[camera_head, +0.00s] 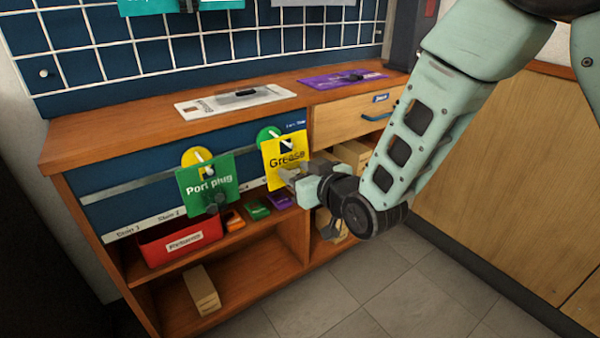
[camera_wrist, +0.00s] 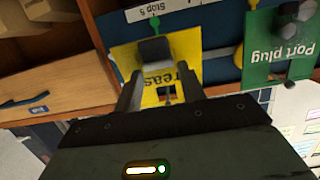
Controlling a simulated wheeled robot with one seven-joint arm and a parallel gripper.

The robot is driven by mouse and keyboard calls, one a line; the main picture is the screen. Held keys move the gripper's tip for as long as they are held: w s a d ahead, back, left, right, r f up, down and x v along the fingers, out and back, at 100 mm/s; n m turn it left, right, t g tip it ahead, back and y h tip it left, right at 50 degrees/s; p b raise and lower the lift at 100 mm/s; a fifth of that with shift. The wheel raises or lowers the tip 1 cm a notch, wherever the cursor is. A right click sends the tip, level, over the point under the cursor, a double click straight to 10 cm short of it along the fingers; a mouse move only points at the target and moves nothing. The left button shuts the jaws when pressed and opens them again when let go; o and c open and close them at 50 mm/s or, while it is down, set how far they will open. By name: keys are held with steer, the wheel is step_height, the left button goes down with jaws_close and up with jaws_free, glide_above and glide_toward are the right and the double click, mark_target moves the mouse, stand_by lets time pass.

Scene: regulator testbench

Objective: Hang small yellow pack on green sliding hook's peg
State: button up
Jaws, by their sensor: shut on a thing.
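The small yellow pack (camera_head: 286,158), marked "Grease", is in my gripper (camera_head: 288,176), in front of the blue rail panel. In the wrist view the yellow pack (camera_wrist: 188,48) lies between the two fingers of my gripper (camera_wrist: 158,62), which are shut on it. The green sliding hook (camera_head: 267,134) shows as a green disc just behind and above the pack's upper left edge. Its peg is mostly hidden by the pack. I cannot tell whether the pack's hole is around the peg.
A green "Port plug" pack (camera_head: 207,184) hangs at the yellow hook (camera_head: 197,157) on the left. A red bin (camera_head: 180,242) and small coloured boxes sit on the shelf below. A drawer (camera_head: 350,118) stands partly open at right. Flat packs lie on the bench top (camera_head: 150,122).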

stand_by(0.4)
steer(key=o, duration=1.1)
steer(key=p+v, duration=0.2)
steer(key=v, duration=0.1)
steer(key=p+v, duration=0.2)
steer(key=v, duration=0.1)
steer(key=p+v, duration=0.2)
steer(key=v, duration=0.1)
steer(key=shift+r, duration=0.4)
steer(key=shift+s+d+p, duration=0.1)
steer(key=shift+p, duration=0.55)
